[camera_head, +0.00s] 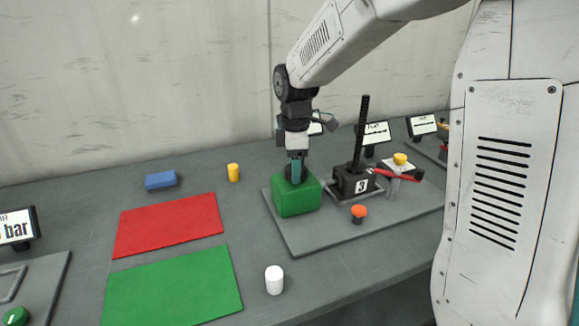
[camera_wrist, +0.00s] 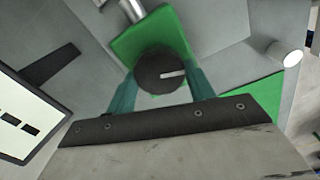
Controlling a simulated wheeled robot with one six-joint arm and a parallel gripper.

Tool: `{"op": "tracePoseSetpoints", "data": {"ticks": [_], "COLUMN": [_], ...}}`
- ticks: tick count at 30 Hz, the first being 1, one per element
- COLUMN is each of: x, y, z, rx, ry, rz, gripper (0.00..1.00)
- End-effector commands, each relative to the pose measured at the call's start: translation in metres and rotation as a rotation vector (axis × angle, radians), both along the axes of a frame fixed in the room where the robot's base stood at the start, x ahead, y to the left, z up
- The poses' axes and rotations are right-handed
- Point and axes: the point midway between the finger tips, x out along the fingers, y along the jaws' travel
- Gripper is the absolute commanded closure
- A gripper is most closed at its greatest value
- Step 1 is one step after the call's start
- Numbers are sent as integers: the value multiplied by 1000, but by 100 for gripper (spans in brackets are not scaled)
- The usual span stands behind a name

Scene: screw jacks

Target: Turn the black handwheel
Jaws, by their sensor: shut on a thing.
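The black handwheel (camera_wrist: 158,72) sits on top of a green block and carries a pale line mark on its face. In the wrist view the two teal fingers of my gripper (camera_wrist: 160,82) are on either side of it, closed on it. In the head view my gripper (camera_head: 296,172) points straight down at the green block (camera_head: 297,198), and the handwheel is mostly hidden behind the fingers. The green block stands at the left end of a grey base plate (camera_head: 300,243).
A black jack numbered 3 (camera_head: 355,184) with a tall threaded post and red lever (camera_head: 398,175) stands right of the green block. An orange knob (camera_head: 359,211) is in front.

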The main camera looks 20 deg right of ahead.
Motion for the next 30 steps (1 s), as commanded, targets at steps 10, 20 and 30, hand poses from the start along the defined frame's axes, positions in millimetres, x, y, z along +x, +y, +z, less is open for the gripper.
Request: {"op": "tracePoseSetpoints", "data": {"ticks": [10, 20, 30], "x": [-1, -1, -1], "y": [-4, -3, -2], "z": [0, 0, 0], "rx": [-8, -9, -8], "ry": [2, 2, 2], "rz": [-330, -641, -963], "gripper": [70, 69, 69]}}
